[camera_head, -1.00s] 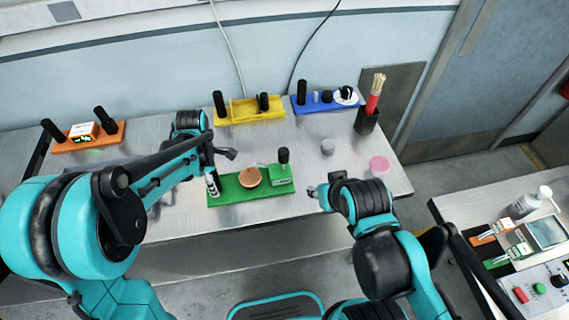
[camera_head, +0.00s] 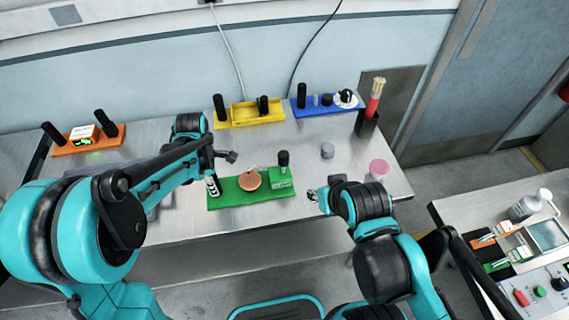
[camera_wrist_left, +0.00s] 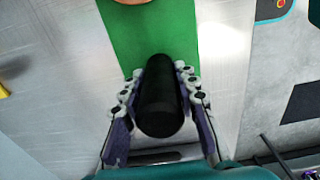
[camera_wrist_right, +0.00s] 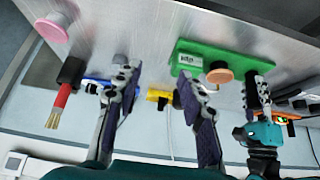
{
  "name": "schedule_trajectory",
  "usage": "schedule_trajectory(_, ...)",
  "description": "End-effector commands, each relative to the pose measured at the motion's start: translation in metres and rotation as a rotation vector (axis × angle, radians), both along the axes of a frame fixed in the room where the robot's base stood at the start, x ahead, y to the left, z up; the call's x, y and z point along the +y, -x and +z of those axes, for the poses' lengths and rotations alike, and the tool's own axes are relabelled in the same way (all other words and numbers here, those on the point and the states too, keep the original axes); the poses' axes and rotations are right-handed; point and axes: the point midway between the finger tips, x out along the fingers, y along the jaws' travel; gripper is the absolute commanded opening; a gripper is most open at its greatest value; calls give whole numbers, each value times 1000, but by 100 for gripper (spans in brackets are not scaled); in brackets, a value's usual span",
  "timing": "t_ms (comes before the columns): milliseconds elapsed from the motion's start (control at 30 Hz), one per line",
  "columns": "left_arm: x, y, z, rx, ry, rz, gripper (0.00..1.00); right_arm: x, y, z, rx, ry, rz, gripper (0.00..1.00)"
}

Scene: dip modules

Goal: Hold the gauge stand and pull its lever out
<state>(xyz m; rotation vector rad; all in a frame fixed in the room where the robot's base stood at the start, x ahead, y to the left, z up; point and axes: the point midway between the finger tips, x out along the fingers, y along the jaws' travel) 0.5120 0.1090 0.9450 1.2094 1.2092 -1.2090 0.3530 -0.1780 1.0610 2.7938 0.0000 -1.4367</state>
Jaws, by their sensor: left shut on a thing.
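A green base (camera_head: 228,200) lies near the table's front edge. It bears a copper-coloured disc (camera_head: 249,182), a small green block with a pale label (camera_head: 281,184) and a black knob (camera_head: 283,158) at its right. I cannot tell which part is the lever. My left gripper (camera_head: 213,184) is shut on the black upright post (camera_wrist_left: 160,105) at the green base's left end, one finger on each side. My right gripper (camera_head: 313,195) is open and empty, to the right of the green base and apart from it. The base also shows in the right wrist view (camera_wrist_right: 240,62).
Behind stand a yellow tray (camera_head: 245,120), a blue base with a dial (camera_head: 326,107) and an orange base with a display (camera_head: 104,139). A grey cup (camera_head: 327,150), a pink disc (camera_head: 379,167) and a black holder (camera_head: 367,123) stand at the right.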

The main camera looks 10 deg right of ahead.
Motion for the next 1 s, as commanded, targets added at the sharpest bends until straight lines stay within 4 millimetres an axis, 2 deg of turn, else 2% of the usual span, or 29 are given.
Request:
schedule_trajectory(267,0,0,0,0,0,0,0,0,0,0,0,0,0,40)
schedule_trajectory(400,0,0,0,0,0,0,0,1,-2,2,7,7,11,6)
schedule_trajectory(433,0,0,0,0,0,0,0,2,-3,4,12,12,20,0)
schedule_trajectory(567,0,0,0,0,0,0,0,9,-16,18,61,56,95,0)
schedule_trajectory(667,0,0,0,0,0,0,0,18,-33,34,123,115,195,0)
schedule_trajectory(800,0,0,0,0,0,0,0,36,-60,55,226,206,360,0)
schedule_trajectory(1000,0,0,0,0,0,0,0,66,-101,76,370,327,601,0)
